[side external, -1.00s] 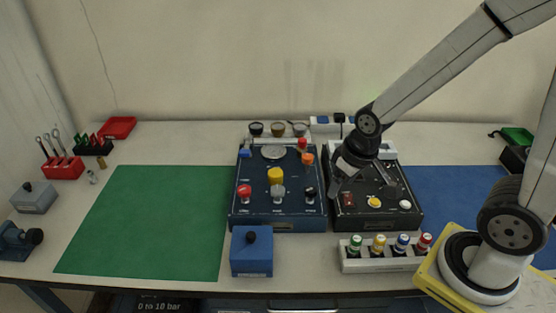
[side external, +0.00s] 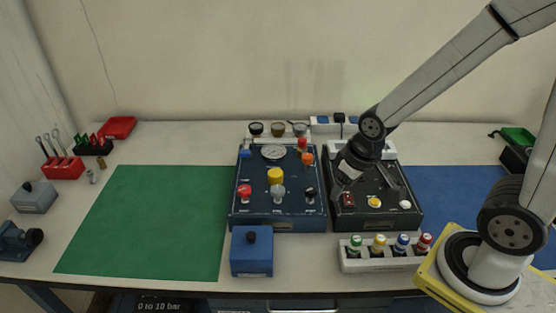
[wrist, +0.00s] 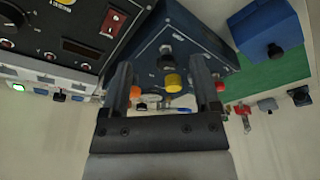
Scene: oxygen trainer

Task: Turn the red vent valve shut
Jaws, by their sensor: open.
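A red knob (side external: 244,190) sits at the front left of the blue panel (side external: 236,215). A second, smaller red knob (side external: 302,143) stands at that panel's back right, behind an orange knob (side external: 307,158). I cannot read which red one is labelled vent. My gripper (wrist: 162,78) is open and empty, apart from both red knobs. In the side view it hangs over the black panel (side external: 378,222), right of the blue one.
A blue box (side external: 251,255) with a black knob stands in front of the blue panel. A white rack of several coloured-top bottles (side external: 385,264) stands before the black panel. The green mat (side external: 145,220) at left is clear.

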